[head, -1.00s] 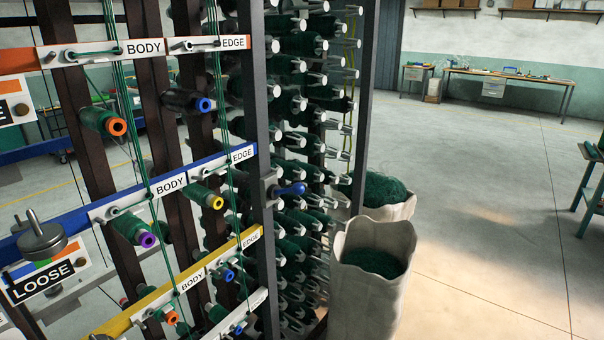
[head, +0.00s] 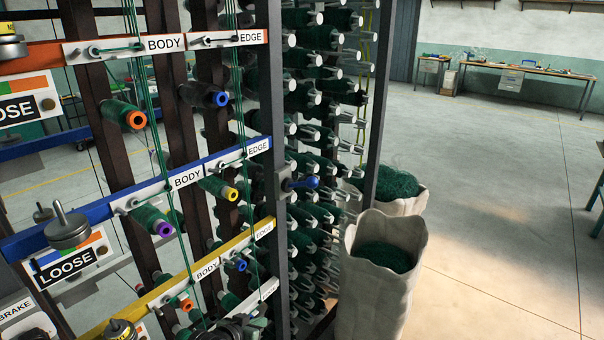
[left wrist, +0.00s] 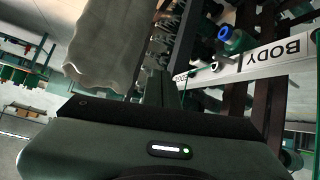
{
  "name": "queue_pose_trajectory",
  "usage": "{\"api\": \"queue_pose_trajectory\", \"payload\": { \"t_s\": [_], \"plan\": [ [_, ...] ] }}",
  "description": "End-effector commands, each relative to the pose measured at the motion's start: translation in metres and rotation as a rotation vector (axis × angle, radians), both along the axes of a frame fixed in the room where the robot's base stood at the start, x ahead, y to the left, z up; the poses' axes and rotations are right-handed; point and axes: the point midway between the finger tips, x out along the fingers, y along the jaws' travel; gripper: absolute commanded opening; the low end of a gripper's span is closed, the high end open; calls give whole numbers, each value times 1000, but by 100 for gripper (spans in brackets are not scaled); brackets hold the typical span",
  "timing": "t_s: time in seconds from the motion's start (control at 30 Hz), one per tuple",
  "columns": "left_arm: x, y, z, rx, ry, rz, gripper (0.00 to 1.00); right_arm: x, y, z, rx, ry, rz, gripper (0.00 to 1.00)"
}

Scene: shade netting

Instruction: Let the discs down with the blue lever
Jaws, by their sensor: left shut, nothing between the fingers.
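The blue lever (head: 304,183) sticks out to the right from a bracket on the dark upright post, at the end of the blue rail (head: 25,243). A grey disc with a stem (head: 68,230) sits at the blue rail, above a LOOSE sign (head: 66,264). Other discs show at the orange rail (head: 12,46) and the yellow rail (head: 121,329). My left gripper (head: 243,328) is at the bottom edge of the head view, below the lever and apart from it. In the left wrist view its fingers (left wrist: 158,88) are together and empty. My right gripper is not in view.
Spools of green yarn fill the rack behind the post. Two pale sacks of green netting, the nearer one (head: 385,275), stand right of the rack. Green threads run down past the BODY and EDGE plates. The floor (head: 490,210) to the right is clear.

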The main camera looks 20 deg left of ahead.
Motion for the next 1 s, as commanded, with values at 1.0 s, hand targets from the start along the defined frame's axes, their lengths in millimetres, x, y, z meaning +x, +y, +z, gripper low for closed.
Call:
{"api": "queue_pose_trajectory", "payload": {
  "t_s": [1.0],
  "plan": [
    [83,-35,396,-211,-553,-196,0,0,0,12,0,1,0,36]
  ]
}}
